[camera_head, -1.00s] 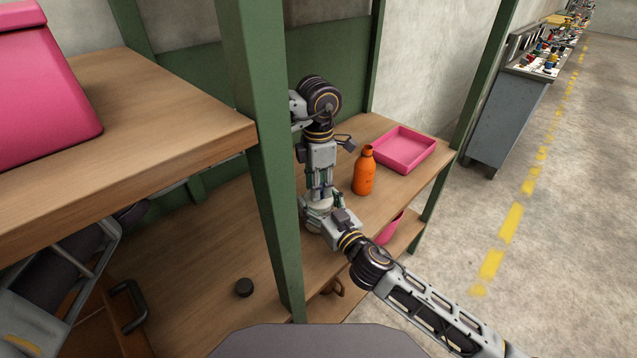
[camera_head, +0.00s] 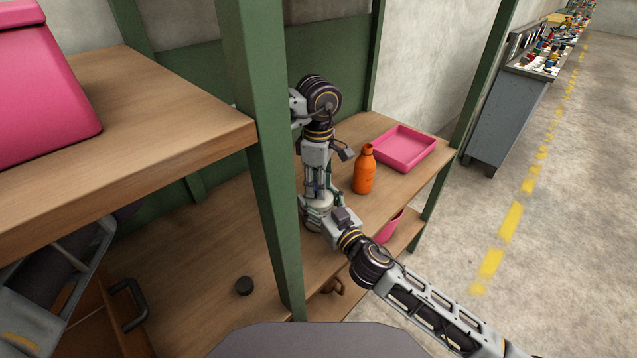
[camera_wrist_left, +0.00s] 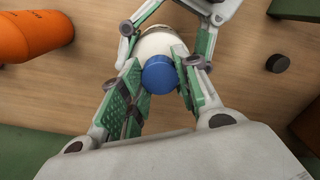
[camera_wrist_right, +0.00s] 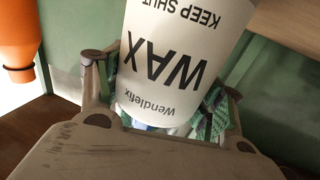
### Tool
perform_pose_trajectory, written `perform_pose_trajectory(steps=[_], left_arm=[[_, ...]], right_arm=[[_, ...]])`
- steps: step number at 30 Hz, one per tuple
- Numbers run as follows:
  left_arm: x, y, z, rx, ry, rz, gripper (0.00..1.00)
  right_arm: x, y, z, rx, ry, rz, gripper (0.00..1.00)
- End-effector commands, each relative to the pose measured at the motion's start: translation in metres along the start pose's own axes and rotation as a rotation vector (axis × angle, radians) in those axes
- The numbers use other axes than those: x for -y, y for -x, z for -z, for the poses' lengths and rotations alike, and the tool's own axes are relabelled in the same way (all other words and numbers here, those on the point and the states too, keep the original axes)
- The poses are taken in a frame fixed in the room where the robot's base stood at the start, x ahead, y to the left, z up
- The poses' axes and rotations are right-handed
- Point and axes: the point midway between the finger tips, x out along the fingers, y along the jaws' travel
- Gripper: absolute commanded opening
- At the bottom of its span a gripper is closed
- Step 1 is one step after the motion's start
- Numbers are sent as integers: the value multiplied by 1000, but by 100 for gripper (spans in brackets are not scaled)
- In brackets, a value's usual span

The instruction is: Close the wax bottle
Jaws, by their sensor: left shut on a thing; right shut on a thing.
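The wax bottle (camera_wrist_right: 165,65) is white with black lettering, seen upside down in the right wrist view. In the head view it is a small white shape (camera_head: 318,201) mostly hidden by the grippers. My right gripper (camera_wrist_right: 155,105) is shut around its side. My left gripper (camera_head: 318,190) comes down from above and is shut on the blue cap (camera_wrist_left: 159,75), with a finger on either side. In the left wrist view the cap lies over the white bottle top (camera_wrist_left: 160,43); I cannot tell whether it is fully seated.
An orange bottle (camera_head: 364,172) stands right of the grippers, before a pink tray (camera_head: 404,148). A small dark round piece (camera_head: 244,286) lies on the wooden surface (camera_head: 205,270). A green post (camera_head: 262,150) stands in front, and an upper shelf (camera_head: 150,115) carries a pink box (camera_head: 45,90).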

Motion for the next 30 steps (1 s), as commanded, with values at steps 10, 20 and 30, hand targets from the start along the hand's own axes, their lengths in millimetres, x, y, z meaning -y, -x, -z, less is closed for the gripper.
perform_pose_trajectory(steps=[10, 20, 30], left_arm=[[0, 0, 0, -1, -276, -1, 25], [0, 1, 0, -1, -537, 0, 25], [0, 0, 0, -1, -807, 1, 25]], right_arm=[[-1, 0, 0, 1, 0, -1, 1], [-1, 0, 0, 1, 0, -1, 1], [-1, 0, 0, 1, 0, -1, 1]])
